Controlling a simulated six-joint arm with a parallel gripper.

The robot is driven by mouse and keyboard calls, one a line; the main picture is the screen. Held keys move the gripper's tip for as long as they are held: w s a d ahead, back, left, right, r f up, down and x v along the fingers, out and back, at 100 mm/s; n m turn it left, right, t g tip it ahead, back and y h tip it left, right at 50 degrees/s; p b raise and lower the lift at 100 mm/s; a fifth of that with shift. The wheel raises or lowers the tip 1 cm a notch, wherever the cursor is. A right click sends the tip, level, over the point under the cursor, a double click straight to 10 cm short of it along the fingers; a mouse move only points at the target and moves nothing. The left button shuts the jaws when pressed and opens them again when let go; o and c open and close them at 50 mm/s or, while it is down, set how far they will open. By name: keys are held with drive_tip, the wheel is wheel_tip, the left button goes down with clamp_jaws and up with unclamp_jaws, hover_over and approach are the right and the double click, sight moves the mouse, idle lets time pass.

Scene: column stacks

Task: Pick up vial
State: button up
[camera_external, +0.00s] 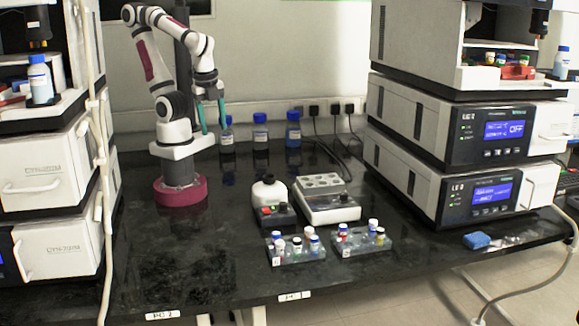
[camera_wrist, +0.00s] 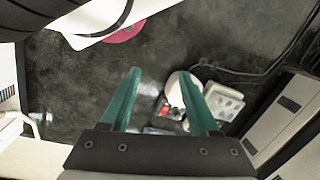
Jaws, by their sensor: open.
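Several small vials (camera_external: 314,243) with blue, white, red, green and yellow caps stand in two clear racks near the front of the bench in the external view. One rack (camera_external: 290,258) is on the left and the other (camera_external: 362,246) on the right. My gripper (camera_external: 213,129) is raised high over the back of the bench, well away from both racks, with its teal fingers pointing down. In the wrist view my gripper (camera_wrist: 160,73) is open, with nothing between the fingers. I cannot make out the vials in the wrist view.
A white round-topped device (camera_external: 269,192) and a white block with wells (camera_external: 328,198) stand just behind the racks. Blue-capped bottles (camera_external: 260,133) line the back wall. Instrument stacks flank both sides (camera_external: 470,130). The bench's left front (camera_external: 190,255) is clear.

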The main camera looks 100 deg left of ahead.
drive_tip(key=w+d+r+m, duration=0.2)
drive_tip(key=w, duration=0.5)
drive_tip(key=w+d+r+m, duration=0.1)
drive_tip(key=w+r+m, duration=0.1)
drive_tip(key=w, duration=0.5)
drive_tip(key=m+h, duration=0.2)
drive_tip(key=m, duration=0.6)
hover_over(316, 236)
drive_tip(key=a, duration=0.1)
wheel_tip(316, 236, down, 7)
drive_tip(key=f, duration=1)
drive_tip(key=d+f, duration=0.1)
drive_tip(key=f, duration=0.4)
drive_tip(key=shift+f, duration=0.4)
clamp_jaws()
